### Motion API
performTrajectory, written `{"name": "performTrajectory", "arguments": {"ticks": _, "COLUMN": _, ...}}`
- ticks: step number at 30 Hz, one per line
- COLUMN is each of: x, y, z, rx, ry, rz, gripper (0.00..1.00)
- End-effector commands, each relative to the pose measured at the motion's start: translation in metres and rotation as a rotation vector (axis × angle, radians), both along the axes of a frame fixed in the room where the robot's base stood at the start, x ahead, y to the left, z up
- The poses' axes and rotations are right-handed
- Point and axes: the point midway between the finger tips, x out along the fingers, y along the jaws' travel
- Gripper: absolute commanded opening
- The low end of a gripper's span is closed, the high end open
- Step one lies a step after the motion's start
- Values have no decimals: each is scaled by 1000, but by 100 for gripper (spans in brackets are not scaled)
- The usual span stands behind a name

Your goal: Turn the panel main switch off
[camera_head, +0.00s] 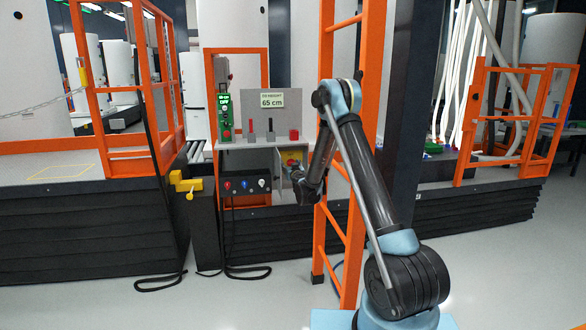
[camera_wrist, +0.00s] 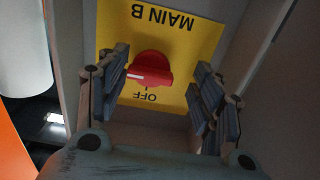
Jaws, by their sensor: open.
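The main switch is a red rotary knob (camera_wrist: 150,68) on a yellow plate (camera_wrist: 205,40) in the wrist view. The plate's lettering is upside down; I read "MAIN B" above the knob and "OFF" below it. The knob's bar lies crosswise with its white mark at the left, not lined up with "OFF". My gripper (camera_wrist: 162,75) is open, one finger on each side of the knob, with visible gaps between. In the head view my gripper (camera_head: 303,186) is in front of the small open box with the yellow plate (camera_head: 290,157); the knob is small there.
Box walls stand close around the plate in the wrist view. In the head view, a shelf with levers and a red button (camera_head: 294,134) stands above left, by a "65 cm" sign (camera_head: 272,100). An orange ladder (camera_head: 335,215) stands right beside my arm. Coloured connectors (camera_head: 244,184) sit lower left.

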Motion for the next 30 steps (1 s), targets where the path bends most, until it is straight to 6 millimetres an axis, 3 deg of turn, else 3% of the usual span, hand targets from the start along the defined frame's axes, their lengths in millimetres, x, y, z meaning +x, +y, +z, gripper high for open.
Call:
{"name": "performTrajectory", "arguments": {"ticks": 5, "x": 3, "y": -11, "z": 0, "rx": 0, "ry": 0, "rz": -10, "gripper": 60}}
{"name": "performTrajectory", "arguments": {"ticks": 11, "x": 5, "y": -16, "z": 0, "rx": 0, "ry": 0, "rz": -15, "gripper": 16}}
{"name": "performTrajectory", "arguments": {"ticks": 23, "x": 5, "y": -19, "z": 0, "rx": -44, "ry": -12, "rz": -16, "gripper": 16}}
{"name": "performTrajectory", "arguments": {"ticks": 30, "x": 5, "y": -20, "z": 0, "rx": -184, "ry": -54, "rz": -15, "gripper": 16}}
